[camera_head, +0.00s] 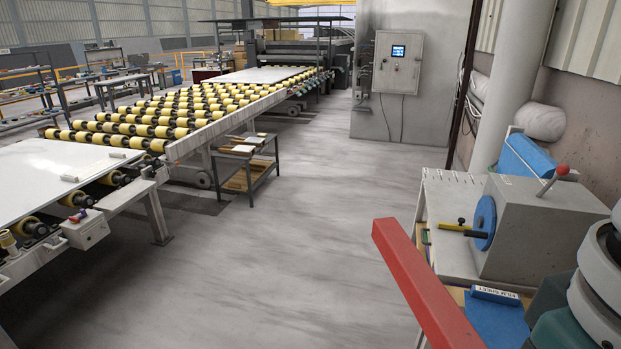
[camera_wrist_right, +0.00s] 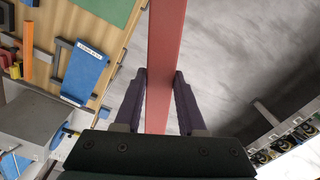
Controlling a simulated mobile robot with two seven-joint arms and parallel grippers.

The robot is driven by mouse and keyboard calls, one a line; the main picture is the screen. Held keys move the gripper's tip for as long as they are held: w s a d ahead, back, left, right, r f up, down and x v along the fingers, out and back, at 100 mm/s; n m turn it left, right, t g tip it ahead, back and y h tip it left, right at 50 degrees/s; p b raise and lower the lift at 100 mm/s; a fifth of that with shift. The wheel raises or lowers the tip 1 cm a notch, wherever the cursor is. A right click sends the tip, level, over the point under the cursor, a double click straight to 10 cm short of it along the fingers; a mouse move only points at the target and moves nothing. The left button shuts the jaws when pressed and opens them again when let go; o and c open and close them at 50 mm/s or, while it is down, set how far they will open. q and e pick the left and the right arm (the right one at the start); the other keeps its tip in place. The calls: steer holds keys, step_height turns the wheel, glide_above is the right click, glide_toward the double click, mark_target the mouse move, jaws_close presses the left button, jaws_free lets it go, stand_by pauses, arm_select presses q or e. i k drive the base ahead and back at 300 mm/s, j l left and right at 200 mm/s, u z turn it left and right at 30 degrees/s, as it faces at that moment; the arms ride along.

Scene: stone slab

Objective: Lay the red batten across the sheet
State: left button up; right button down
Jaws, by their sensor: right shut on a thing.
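The red batten (camera_head: 425,285) slants over the floor at the lower right of the head view, beside the workbench. In the right wrist view the batten (camera_wrist_right: 165,60) runs lengthwise between the fingers of my right gripper (camera_wrist_right: 161,78), which is shut on it. Those fingers cannot be made out in the head view. A blue sheet (camera_head: 500,325) lies on the bench, with a label that seems to read "FILM SHEET". It also shows in the right wrist view (camera_wrist_right: 85,75), left of the batten and apart from it. My left gripper is out of view.
A grey machine (camera_head: 535,225) with a blue disc and red-knobbed lever stands on the bench behind the blue sheet. A white slab (camera_head: 45,180) lies on the near left conveyor. A small side table (camera_head: 247,155) stands by the rollers. The middle floor is clear.

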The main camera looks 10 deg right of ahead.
mark_target(96, 168)
steer(key=i+j+u, duration=0.6)
steer(key=i, duration=0.35)
steer(key=i+j+u, duration=0.25)
steer(key=i, duration=0.3)
steer(key=i+u, duration=0.3)
steer(key=i, duration=1.1)
steer(key=i+z, duration=0.1)
steer(key=i, duration=0.75)
steer(key=i+j, duration=0.15)
steer(key=i, duration=0.75)
steer(key=i+j, duration=0.1)
steer(key=i, duration=0.75)
steer(key=i+j+z, duration=0.1)
steer(key=i, duration=0.8)
steer(key=i+j+z, duration=0.1)
steer(key=i+z, duration=0.35)
steer(key=i+j+z, duration=0.2)
steer(key=z, duration=0.2)
steer(key=i+j+z, duration=0.6)
steer(key=j+z, duration=0.3)
steer(key=i+j+z, duration=0.15)
steer(key=j+z, duration=0.25)
steer(key=i+j+z, duration=0.15)
steer(key=j, duration=0.2)
steer(key=j+z, duration=0.15)
steer(key=j, duration=0.2)
